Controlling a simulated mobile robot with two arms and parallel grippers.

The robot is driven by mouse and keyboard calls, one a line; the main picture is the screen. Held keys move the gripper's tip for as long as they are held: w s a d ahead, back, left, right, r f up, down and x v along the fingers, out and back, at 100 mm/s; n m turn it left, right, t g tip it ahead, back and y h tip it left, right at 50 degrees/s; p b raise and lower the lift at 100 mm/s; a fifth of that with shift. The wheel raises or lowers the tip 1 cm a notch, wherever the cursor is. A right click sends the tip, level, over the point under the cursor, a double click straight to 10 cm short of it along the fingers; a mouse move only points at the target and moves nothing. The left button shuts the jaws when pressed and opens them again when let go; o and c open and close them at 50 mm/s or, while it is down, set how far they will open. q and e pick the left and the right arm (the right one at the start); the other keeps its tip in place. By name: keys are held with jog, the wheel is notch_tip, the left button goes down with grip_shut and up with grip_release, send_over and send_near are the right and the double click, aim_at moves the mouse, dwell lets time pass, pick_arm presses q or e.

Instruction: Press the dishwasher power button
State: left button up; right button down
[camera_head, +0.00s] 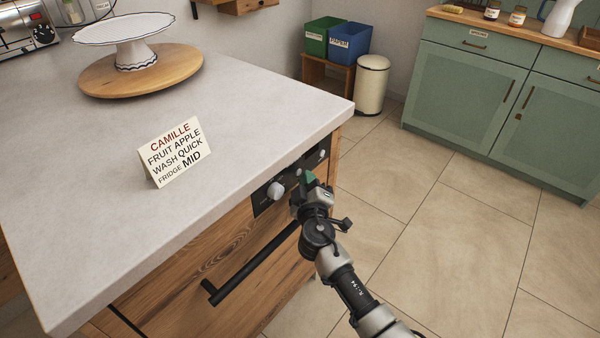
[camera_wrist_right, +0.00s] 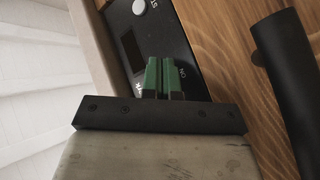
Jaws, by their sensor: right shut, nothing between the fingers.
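The dishwasher is a wood-fronted unit under the counter with a black control panel (camera_head: 264,198) and a black bar handle (camera_head: 250,264). A pale round knob (camera_head: 276,190) is on the panel, and a small pale round button (camera_head: 322,153) is further right. My right gripper (camera_head: 309,178) is shut and empty, its green fingertips at the panel between these two. In the right wrist view, the fingertips (camera_wrist_right: 163,76) lie over the panel beside partly covered white lettering. A white round button (camera_wrist_right: 139,7) and a dark rectangle show beyond them. I cannot tell whether the fingertips touch; the power button may be hidden behind them.
The pale countertop (camera_head: 90,190) overhangs the panel. A lettered card (camera_head: 174,152) and a cake stand (camera_head: 136,40) on a round wooden board stand on it. The tiled floor to the right is clear up to green cabinets (camera_head: 470,100). A cream bin (camera_head: 372,85) stands behind.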

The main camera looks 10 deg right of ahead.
pick_arm(q)
jog(key=shift+w, duration=0.25)
jog(key=shift+s, duration=0.15)
pick_arm(e)
jog(key=shift+s+d, duration=0.1)
jog(key=shift+s, duration=0.05)
pick_arm(q)
jog(key=shift+s, duration=0.1)
pick_arm(e)
jog(key=shift+s+d, duration=0.25)
jog(key=shift+s, duration=0.05)
jog(key=shift+s, duration=0.1)
jog(key=shift+s+d, duration=0.3)
pick_arm(q)
jog(key=shift+s+a, duration=0.1)
jog(key=shift+s, duration=0.3)
pick_arm(e)
jog(key=s+d, duration=0.1)
jog(key=s, duration=0.1)
jog(key=s+d, duration=0.2)
